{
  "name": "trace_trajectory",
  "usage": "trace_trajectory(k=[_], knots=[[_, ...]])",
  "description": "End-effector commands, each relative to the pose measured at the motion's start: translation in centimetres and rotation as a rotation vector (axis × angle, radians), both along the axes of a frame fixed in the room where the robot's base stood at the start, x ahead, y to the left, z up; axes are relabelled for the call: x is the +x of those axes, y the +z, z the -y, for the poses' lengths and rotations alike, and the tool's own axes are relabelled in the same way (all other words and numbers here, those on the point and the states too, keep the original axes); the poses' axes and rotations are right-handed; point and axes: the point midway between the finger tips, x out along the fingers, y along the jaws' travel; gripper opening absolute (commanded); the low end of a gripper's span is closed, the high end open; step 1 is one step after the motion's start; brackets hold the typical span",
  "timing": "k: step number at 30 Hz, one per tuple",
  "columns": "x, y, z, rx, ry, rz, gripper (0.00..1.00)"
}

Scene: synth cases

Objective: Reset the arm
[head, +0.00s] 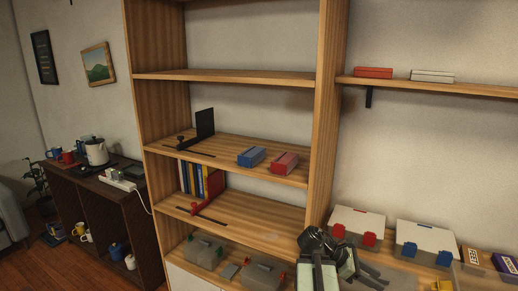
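My arm rises from the bottom edge in the head view, folded at a dark joint, with pale green links. My gripper (374,276) is at its right end, dark and pointing to the lower right, in front of the lower right shelf area. Its fingers are small and dark here, and I cannot tell how far apart they are. I see nothing clearly held in it.
A wooden bookcase (322,110) stands close ahead. It holds a blue box (251,157), a red box (284,163), books (198,180) and clear bins (205,252). White boxes (427,238) stand at right, near my gripper. A dark cabinet (105,200) with a kettle (96,153) is at left.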

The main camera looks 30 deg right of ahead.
Motion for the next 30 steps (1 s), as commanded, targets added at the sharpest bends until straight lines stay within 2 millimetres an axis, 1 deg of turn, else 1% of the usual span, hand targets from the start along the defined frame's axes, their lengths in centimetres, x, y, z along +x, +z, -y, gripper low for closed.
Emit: trace_trajectory(k=[1, 2, 3, 5, 6, 8, 9, 11, 12, 14, 15, 17, 18, 20, 21, 24, 25, 27, 30], knots=[[2.3, 0.2, -1.4, 0.013, 0.045, 0.01, 0.38], [3.5, 0.1, -2.2, 0.021, 0.071, 0.017, 0.38], [5.4, 0.0, -3.6, 0.038, 0.109, 0.032, 0.38], [8.5, -0.4, -6.2, 0.063, 0.165, 0.064, 0.38], [10.8, -0.7, -8.3, 0.081, 0.202, 0.098, 0.38], [14.2, -1.3, -12.2, 0.114, 0.251, 0.163, 0.38], [16.3, -1.8, -15.0, 0.138, 0.273, 0.215, 0.38], [19.1, -2.7, -19.5, 0.18, 0.29, 0.299, 0.38], [20.7, -3.2, -22.5, 0.21, 0.289, 0.359, 0.38], [22.6, -4.0, -27.2, 0.259, 0.27, 0.449, 0.38], [23.7, -4.5, -30.4, 0.295, 0.242, 0.51, 0.38], [24.8, -5.2, -35.2, 0.352, 0.177, 0.6, 0.38], [25.4, -5.7, -38.4, 0.392, 0.109, 0.661, 0.38], [25.9, -6.4, -42.8, 0.449, -0.045, 0.757, 0.38], [26.0, -6.8, -44.6, 0.471, -0.176, 0.812, 0.38], [26.2, -7.2, -47.2, 0.481, -0.464, 0.901, 0.38], [26.3, -7.3, -47.7, 0.476, -0.529, 0.917, 0.38], [26.4, -7.3, -48.3, 0.45, -0.64, 0.947, 0.38], [26.4, -7.3, -48.5, 0.413, -0.711, 0.97, 0.38]])
